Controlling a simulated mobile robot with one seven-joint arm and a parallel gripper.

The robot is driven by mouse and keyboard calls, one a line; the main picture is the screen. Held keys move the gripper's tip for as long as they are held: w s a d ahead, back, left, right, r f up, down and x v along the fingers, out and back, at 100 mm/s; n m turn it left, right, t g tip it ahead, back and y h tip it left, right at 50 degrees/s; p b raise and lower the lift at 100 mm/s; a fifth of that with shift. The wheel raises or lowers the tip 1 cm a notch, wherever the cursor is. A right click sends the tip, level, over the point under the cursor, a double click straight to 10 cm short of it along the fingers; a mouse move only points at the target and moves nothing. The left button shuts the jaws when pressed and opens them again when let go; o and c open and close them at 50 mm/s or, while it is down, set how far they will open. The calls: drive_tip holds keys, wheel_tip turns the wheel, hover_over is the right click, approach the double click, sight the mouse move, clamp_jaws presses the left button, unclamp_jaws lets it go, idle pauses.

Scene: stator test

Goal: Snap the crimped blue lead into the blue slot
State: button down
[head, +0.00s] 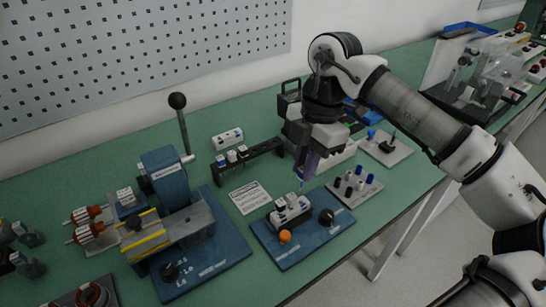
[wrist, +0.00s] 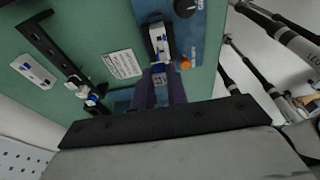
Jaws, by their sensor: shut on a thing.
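My gripper (head: 303,172) points down above the blue base plate (head: 306,244). Its dark purple fingers also show in the wrist view (wrist: 160,88). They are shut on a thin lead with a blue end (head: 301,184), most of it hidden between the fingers. In the wrist view a blue part (wrist: 158,69) shows at the fingertips. A white and dark connector block (head: 290,211) stands on the plate just below the lead; it also shows in the wrist view (wrist: 159,42). Its blue slot is too small to make out, and I cannot tell whether the lead touches the block.
An orange knob (head: 285,237) and a black knob (head: 327,216) flank the block. A grey tray with several coloured caps (head: 371,187) lies to the right. A black rack (head: 249,158) and a white card (head: 249,197) lie left. A blue lever press (head: 168,185) stands further left.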

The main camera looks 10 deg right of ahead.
drive_tip(key=shift+s+d+f, duration=0.1)
drive_tip(key=shift+s+f, duration=0.05)
drive_tip(key=shift+s, duration=0.05)
drive_tip(key=shift+f+b, duration=0.5)
drive_tip(key=shift+f, duration=0.35)
drive_tip(key=shift+f+b, duration=0.85)
drive_tip(key=shift+b, duration=0.45)
idle(0.6)
drive_tip(key=shift+f+b, duration=0.5)
drive_tip(key=shift+f, duration=0.1)
drive_tip(key=shift+f+b, duration=0.5)
drive_tip(key=shift+b, duration=0.1)
drive_tip(key=shift+f, duration=0.1)
idle(0.4)
idle(0.3)
